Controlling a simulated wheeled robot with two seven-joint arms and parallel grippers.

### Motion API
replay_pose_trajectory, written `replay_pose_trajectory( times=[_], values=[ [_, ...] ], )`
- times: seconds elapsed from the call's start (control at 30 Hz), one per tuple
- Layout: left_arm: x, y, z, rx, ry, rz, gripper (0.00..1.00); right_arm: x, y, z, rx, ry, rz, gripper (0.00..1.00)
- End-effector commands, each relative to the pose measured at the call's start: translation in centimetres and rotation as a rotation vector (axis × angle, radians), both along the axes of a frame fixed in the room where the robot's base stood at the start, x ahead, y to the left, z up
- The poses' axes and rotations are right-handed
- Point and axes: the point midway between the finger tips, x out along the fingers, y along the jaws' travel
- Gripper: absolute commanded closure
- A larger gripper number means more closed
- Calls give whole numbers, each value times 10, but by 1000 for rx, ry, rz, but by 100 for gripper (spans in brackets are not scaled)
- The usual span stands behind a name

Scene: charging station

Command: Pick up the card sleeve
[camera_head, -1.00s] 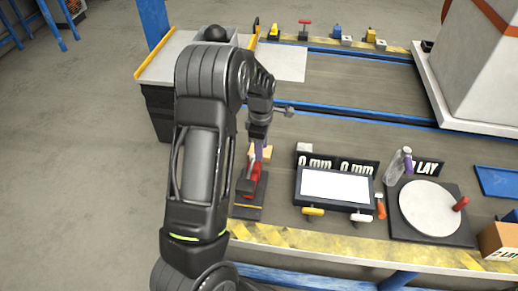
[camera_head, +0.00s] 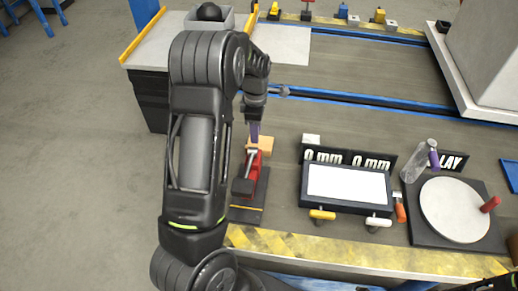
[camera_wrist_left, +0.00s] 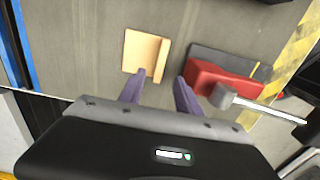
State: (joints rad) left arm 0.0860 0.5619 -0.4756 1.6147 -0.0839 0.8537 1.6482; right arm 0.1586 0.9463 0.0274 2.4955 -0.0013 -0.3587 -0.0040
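The card sleeve appears to be the tan, folded, L-shaped piece (camera_wrist_left: 143,50) on the grey bench top in the left wrist view. It has a flat face and a raised edge on its right. In the head view (camera_head: 264,145) it is partly hidden by my left gripper (camera_head: 254,132), which points down at it. In the wrist view, the two purple fingers of my left gripper (camera_wrist_left: 159,79) are apart with nothing between their tips. The raised edge is just ahead of the gap; I cannot tell whether they touch.
A red tool with a grey head (camera_wrist_left: 215,78) sits on a dark plate close right of the sleeve. A black-framed white screen (camera_head: 346,185), a clear bottle (camera_head: 415,160) and a round white disc (camera_head: 453,208) stand further right. Bare bench lies behind the sleeve.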

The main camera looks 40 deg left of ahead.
Motion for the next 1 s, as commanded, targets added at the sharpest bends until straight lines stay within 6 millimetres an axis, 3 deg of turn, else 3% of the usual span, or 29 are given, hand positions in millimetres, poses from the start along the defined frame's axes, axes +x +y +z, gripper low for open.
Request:
replay_pose_trajectory(
  times=[0.17,0.43,0.77,1.0],
  values=[
    [0,0,-1,0,1,0,60,0,0,0,0,0,0,64],
    [0,-1,-26,-1,2,0,60,0,0,-3,0,0,0,64],
    [0,-1,-28,0,1,0,60,0,0,-3,0,0,0,64],
    [2,-6,-58,-1,3,-1,60,0,0,-7,0,0,0,64]
  ],
)
